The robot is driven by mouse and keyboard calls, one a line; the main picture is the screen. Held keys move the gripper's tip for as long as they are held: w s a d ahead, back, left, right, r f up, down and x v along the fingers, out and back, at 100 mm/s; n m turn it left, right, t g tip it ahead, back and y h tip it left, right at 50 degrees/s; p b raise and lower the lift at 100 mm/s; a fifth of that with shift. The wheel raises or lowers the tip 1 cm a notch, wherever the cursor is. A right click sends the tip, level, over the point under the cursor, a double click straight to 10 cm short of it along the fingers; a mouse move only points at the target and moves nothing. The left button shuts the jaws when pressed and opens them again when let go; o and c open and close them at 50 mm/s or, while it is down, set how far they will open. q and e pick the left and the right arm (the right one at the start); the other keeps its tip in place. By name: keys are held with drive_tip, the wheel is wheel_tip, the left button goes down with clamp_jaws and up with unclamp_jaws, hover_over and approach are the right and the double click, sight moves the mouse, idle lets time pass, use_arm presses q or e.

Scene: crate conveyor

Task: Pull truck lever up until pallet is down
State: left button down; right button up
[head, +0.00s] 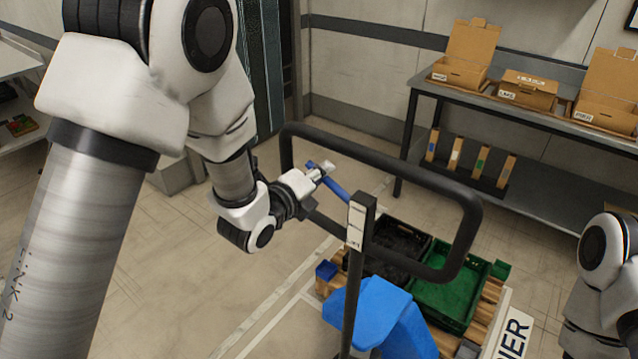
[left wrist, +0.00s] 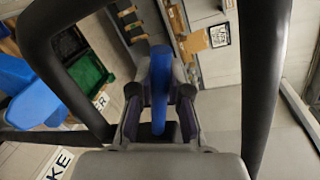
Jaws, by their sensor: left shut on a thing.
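The pallet truck has a black loop handle (head: 470,225) on a post and a blue body (head: 385,315). Its blue lever (head: 336,188) sits inside the loop and also shows in the left wrist view (left wrist: 159,85). My left gripper (head: 318,172) is at the lever inside the loop, with its fingers shut on it, one on each side in the left wrist view. The wooden pallet (head: 491,292) is behind the truck body and carries crates. Its underside is hidden, so its height off the floor cannot be told. My right gripper is outside the frames.
A black crate (head: 428,238) and a green crate (head: 484,268) stand on the pallet. A grey table (head: 540,116) with open cardboard boxes (head: 461,72) stands at the back right by the wall. The floor left of the truck is clear. My right arm shows at the right edge.

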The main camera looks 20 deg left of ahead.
use_arm(q)
drive_tip(key=c, duration=1.1)
unclamp_jaws()
drive_tip(key=v, duration=0.7)
drive_tip(key=shift+s, duration=0.2)
